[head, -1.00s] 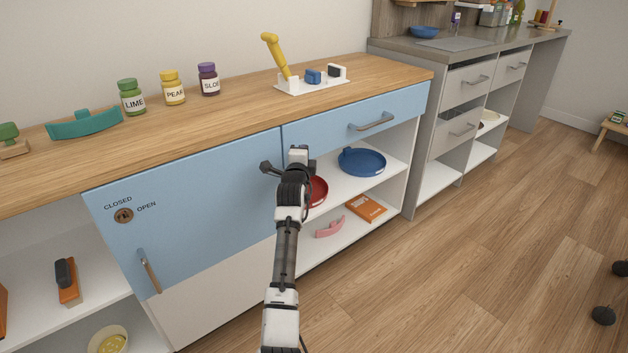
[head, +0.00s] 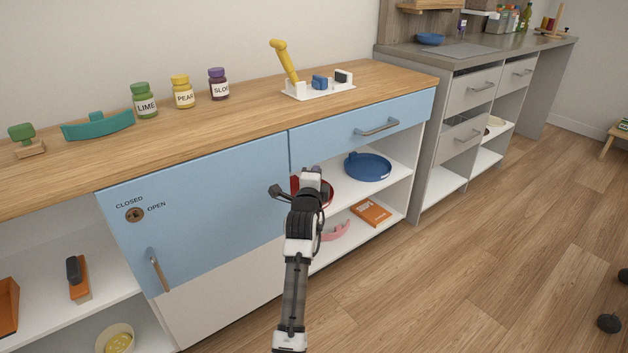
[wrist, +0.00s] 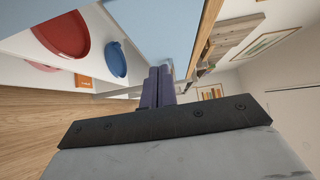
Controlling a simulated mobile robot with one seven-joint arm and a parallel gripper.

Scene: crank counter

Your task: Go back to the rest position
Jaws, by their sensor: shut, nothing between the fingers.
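My gripper (head: 312,172) is in front of the counter's open shelves in the head view, below the blue drawer (head: 365,128) and apart from the furniture. In the wrist view its two fingers (wrist: 157,85) are together with nothing between them. My arm hides part of the red dish (head: 327,192) on the upper shelf. The red dish (wrist: 62,35) and the blue dish (wrist: 115,58) show at the upper left of the wrist view.
The blue door (head: 200,215) left of my arm looks closed. The wooden countertop (head: 240,112) carries several jars and a white base with a yellow lever (head: 284,62). An orange box (head: 371,212) lies on the lower shelf. Wooden floor (head: 480,270) is free at the right.

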